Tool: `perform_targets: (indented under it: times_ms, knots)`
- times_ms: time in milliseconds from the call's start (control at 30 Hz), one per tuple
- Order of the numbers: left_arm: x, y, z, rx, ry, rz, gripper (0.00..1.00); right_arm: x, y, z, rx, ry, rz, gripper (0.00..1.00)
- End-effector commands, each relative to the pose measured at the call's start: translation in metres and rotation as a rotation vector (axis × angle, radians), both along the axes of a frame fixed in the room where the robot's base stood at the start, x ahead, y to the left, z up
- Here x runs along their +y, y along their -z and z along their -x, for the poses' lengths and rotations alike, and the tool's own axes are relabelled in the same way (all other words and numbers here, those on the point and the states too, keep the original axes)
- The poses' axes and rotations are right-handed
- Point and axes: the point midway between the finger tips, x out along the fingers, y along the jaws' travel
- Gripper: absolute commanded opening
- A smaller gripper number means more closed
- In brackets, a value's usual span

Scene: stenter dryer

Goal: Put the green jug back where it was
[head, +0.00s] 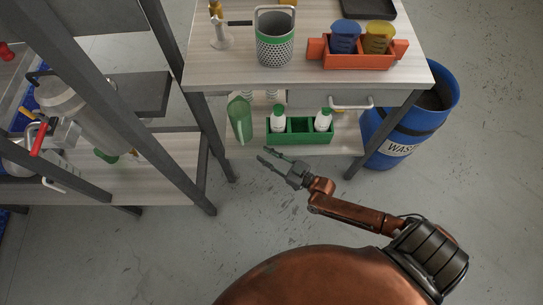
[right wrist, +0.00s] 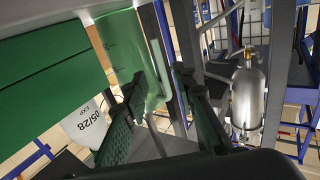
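The green jug (head: 240,120) stands on the lower shelf, left of the green crate (head: 297,137). It looks translucent in the right wrist view (right wrist: 128,48), just beyond the fingers. My right gripper (head: 264,154) is in front of the lower shelf's front edge, below and right of the jug in the head view. Its two fingers are apart, with a gap between the tips in the right wrist view (right wrist: 158,80). Nothing is clearly held between them. I cannot tell whether a finger touches the jug. My left gripper is not in view.
The green crate holds white bottles (head: 278,120). The upper shelf (head: 225,72) overhangs and carries a perforated basket (head: 275,45) and an orange caddy (head: 355,62). Dark posts stand left of the jug. A blue waste barrel (head: 400,135) is right. Floor in front is free.

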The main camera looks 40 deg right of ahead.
Motion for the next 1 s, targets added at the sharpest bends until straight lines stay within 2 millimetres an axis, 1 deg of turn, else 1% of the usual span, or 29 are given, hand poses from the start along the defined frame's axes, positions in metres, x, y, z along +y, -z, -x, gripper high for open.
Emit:
perform_targets:
  times_ms: [233, 333, 367, 467, 567, 600, 667, 700, 733, 767, 800, 867, 900, 967, 1000]
  knots:
    - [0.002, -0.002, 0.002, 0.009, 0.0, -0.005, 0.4, -0.002, 0.0, 0.004, 0.0, 0.0, 0.0, 0.26]
    - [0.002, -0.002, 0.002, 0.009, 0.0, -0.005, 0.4, 0.001, 0.002, 0.006, 0.009, -0.004, -0.001, 0.26]
    - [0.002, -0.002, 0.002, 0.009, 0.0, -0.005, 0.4, 0.004, 0.005, 0.009, 0.022, -0.008, 0.0, 0.26]
    - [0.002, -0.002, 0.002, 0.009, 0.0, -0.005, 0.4, 0.023, 0.021, 0.029, 0.102, -0.036, 0.004, 0.26]
    - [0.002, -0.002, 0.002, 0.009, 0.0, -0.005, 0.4, 0.052, 0.046, 0.068, 0.252, -0.079, 0.021, 0.26]
    - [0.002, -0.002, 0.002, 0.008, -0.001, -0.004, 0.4, 0.062, 0.056, 0.087, 0.326, -0.093, 0.032, 0.26]
    - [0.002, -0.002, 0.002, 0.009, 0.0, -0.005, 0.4, 0.074, 0.07, 0.119, 0.442, -0.108, 0.054, 0.26]
    - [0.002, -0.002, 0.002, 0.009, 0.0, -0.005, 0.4, 0.078, 0.077, 0.14, 0.519, -0.111, 0.07, 0.26]
    - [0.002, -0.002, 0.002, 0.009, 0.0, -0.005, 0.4, 0.079, 0.083, 0.156, 0.578, -0.111, 0.084, 0.26]
    - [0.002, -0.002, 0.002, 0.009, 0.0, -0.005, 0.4, 0.08, 0.087, 0.173, 0.638, -0.107, 0.097, 0.26]
    - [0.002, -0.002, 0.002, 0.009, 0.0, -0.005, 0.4, 0.078, 0.092, 0.195, 0.718, -0.098, 0.115, 0.26]
    - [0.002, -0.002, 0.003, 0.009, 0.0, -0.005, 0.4, 0.071, 0.097, 0.23, 0.842, -0.074, 0.143, 0.26]
    - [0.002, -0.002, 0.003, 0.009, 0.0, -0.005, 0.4, 0.064, 0.099, 0.255, 0.924, -0.052, 0.16, 0.26]
    - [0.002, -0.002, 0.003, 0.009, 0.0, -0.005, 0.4, 0.051, 0.099, 0.29, 1.045, -0.013, 0.184, 0.26]
    - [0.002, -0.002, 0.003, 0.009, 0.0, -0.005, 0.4, 0.042, 0.097, 0.313, 1.12, 0.016, 0.198, 0.26]
